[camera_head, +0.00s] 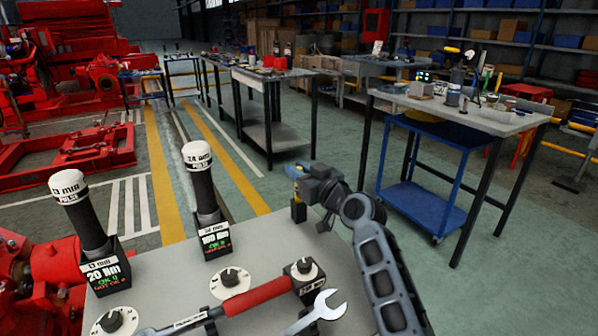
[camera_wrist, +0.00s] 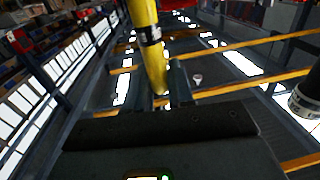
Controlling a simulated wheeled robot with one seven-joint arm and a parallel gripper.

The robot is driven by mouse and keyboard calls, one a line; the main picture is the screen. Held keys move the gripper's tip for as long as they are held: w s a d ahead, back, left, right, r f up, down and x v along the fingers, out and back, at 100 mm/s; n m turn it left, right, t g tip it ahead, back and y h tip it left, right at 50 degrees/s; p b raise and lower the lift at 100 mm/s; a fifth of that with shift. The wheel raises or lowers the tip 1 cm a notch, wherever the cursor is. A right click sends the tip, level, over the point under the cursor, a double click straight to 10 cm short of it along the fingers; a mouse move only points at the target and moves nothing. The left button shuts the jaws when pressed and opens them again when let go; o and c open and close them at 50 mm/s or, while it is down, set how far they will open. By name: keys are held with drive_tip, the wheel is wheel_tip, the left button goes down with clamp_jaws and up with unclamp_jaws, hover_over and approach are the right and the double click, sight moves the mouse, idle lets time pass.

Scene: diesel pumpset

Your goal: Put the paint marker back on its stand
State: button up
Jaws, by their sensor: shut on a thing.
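A yellow paint marker (camera_wrist: 148,45) with a dark band rises between my fingers in the wrist view, with its lower end at the jaws. My gripper (camera_head: 296,173) is shut on it, and it also shows in the wrist view (camera_wrist: 160,88). In the head view only a little yellow shows at the fingers, above the far right edge of the near grey table (camera_head: 262,254). A small dark block (camera_head: 298,212) stands just below the gripper. I cannot tell whether it is the marker's stand, or whether the marker touches it.
Two white-capped tools stand in black holders, one at left (camera_head: 83,212) and one mid-table (camera_head: 203,185). A red-handled wrench (camera_head: 258,297) and an open-ended spanner (camera_head: 318,311) lie in front. A blue cart (camera_head: 425,205) stands beyond at right. Open floor lies behind the table.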

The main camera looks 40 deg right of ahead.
drive_tip(key=shift+f+b, duration=1.05)
drive_tip(key=shift+b, duration=0.05)
drive_tip(key=o, duration=1)
drive_tip(key=s, duration=0.2)
drive_tip(key=s+a, duration=0.1)
drive_tip(key=s, duration=0.4)
drive_tip(key=shift+s+a+r, duration=0.1)
drive_tip(key=shift+s+a, duration=0.1)
drive_tip(key=shift+s, duration=0.15)
